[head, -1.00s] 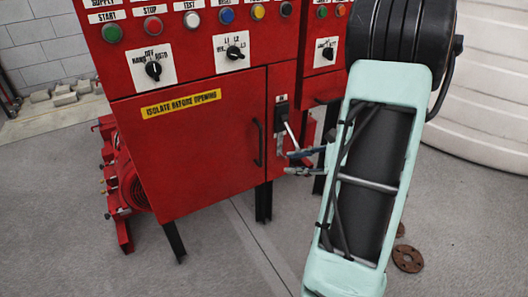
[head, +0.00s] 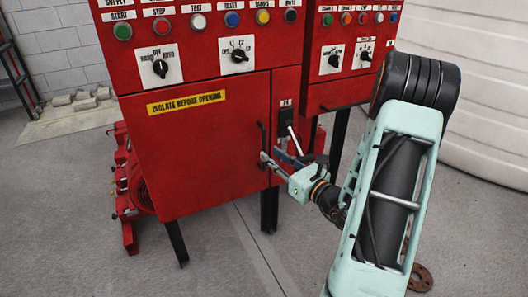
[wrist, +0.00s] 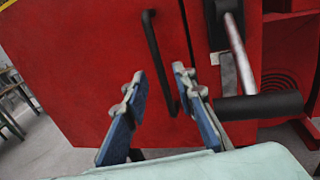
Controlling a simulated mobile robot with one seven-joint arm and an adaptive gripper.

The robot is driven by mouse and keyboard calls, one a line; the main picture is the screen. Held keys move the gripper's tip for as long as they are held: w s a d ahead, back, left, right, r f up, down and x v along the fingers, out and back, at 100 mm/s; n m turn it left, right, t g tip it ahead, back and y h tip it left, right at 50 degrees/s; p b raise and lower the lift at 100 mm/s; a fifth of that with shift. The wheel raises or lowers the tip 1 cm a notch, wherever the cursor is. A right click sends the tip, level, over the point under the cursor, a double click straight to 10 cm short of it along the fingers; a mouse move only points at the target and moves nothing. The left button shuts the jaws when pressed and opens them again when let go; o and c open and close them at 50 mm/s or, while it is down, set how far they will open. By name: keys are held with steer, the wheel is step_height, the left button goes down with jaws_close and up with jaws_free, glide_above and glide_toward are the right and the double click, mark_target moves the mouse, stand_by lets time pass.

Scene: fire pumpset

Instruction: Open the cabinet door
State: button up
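The red cabinet door (head: 205,150) is shut, with a yellow "ISOLATE BEFORE OPENING" label (head: 187,103) near its top. Its black vertical bar handle (head: 262,137) is on the right edge. It also shows in the wrist view (wrist: 156,52). My gripper (head: 271,156) is at the handle's lower part in the head view. In the wrist view my gripper (wrist: 160,75) is open, with one finger to each side of the handle in the picture. The handle's lower end appears close to the right finger. I cannot tell whether they touch.
An isolator lever (head: 294,140) with a metal rod stands just right of the door. Its black grip (wrist: 258,106) is close to the right finger in the wrist view. Knobs and buttons line the panel above. Grey floor (head: 235,265) is open in front.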

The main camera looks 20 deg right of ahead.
mark_target(264, 168)
steer(key=x, duration=0.5)
steer(key=shift+b, duration=0.3)
jaws_close()
